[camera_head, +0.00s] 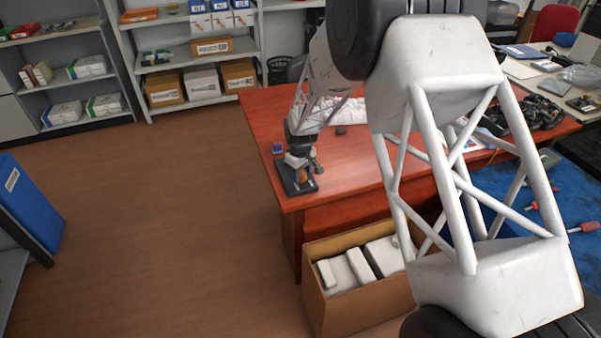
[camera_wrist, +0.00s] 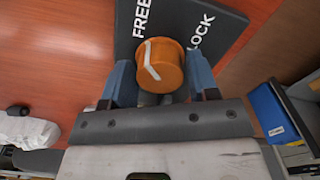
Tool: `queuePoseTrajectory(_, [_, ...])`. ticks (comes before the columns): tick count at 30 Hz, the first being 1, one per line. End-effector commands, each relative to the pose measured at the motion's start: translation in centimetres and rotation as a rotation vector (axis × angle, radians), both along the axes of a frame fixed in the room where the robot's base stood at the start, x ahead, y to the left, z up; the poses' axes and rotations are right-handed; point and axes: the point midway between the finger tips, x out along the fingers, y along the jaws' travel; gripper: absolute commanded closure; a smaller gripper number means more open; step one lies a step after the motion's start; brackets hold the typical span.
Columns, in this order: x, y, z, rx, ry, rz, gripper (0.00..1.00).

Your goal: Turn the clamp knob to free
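The orange clamp knob (camera_wrist: 168,66) stands on a dark plate (camera_wrist: 205,14) marked FREE and LOCK in white. A bent white line runs over the knob, and its upper end points roughly towards FREE; LOCK is to the right. In the head view, my gripper (camera_head: 301,163) is low over the plate (camera_head: 289,188) at the desk's near left corner. The knob is small there and partly covered by the gripper.
An open cardboard box (camera_head: 340,318) with white packages stands on the floor below. A blue mat (camera_head: 568,190) with tools lies at right. The floor at left is clear.

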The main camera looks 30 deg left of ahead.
Motion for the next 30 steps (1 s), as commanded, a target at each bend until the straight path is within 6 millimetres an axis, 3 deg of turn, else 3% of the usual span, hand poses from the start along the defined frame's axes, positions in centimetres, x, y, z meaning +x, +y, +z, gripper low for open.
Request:
queuePoseTrajectory(10, [0.0, 0.0, 1.0, 0.000, 0.000, 0.000, 0.46])
queuePoseTrajectory(24, [0.0, 0.0, 6.6, 0.002, -0.002, 0.000, 0.46])
queuePoseTrajectory(30, [0.0, 0.0, 7.7, 0.000, 0.000, 0.000, 0.46])
